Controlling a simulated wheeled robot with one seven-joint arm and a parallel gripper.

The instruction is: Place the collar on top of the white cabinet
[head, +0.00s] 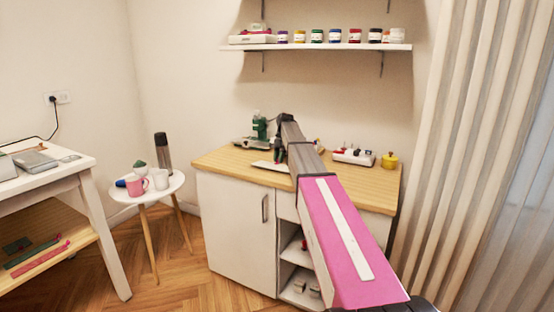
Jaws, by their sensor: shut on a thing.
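The white cabinet (232,225) stands against the back wall, with a wooden top. My gripper (278,160) is over the left part of that top, dark and pointing down. It is shut on a pale, flat, thin piece (264,166), which I take to be the collar. The piece is small in this view, and I cannot tell whether it touches the wooden top. My arm hides part of the cabinet front and top.
A green machine (259,128) stands behind my gripper. A white tray with small items (353,157) and a yellow pot (389,161) are on the right. A round stool (150,193) holds mugs and a dark bottle (162,150). A shelf (330,46) hangs above.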

